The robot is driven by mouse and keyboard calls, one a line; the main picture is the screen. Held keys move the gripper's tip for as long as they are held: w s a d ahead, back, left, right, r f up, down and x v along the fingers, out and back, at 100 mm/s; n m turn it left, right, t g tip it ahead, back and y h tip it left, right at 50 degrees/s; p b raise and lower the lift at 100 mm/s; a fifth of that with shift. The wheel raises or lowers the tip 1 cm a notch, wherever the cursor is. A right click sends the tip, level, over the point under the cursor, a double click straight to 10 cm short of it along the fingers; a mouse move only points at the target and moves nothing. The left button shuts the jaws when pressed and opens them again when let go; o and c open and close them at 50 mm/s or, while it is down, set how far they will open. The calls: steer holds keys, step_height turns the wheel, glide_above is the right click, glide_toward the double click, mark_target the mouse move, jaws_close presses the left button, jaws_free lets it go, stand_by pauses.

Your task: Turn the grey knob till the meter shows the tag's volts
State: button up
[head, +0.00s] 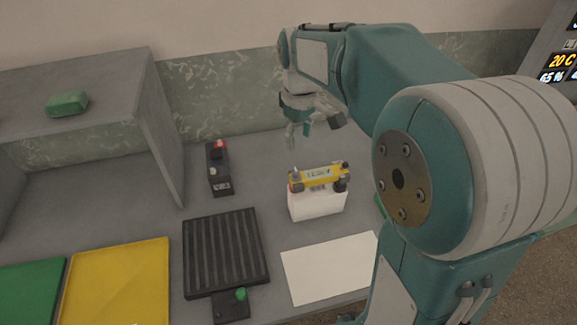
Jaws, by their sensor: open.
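A yellow unit (320,174) with a small pale display and dark round parts at its ends lies on a white block (317,203) in the middle of the bench. The digits on the display are too small to read. A greyish round part (297,180) shows at its left end; I cannot tell for sure that this is the grey knob. No tag with volts can be made out clearly. My gripper (313,130) is open and empty. It hangs above and behind the yellow unit, apart from it.
A dark box (219,170) with a red top part stands left. A black ribbed tray (226,250), a small dark box with a green button (240,294), a white sheet (331,266), yellow (117,285) and green mats (28,292) lie in front. A shelf (158,120) stands left.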

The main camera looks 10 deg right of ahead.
mark_target(296, 171)
steer(key=f, duration=1.1)
steer(key=shift+w+a, duration=0.15)
steer(key=shift+a, duration=0.05)
steer(key=shift+d, duration=0.1)
jaws_close()
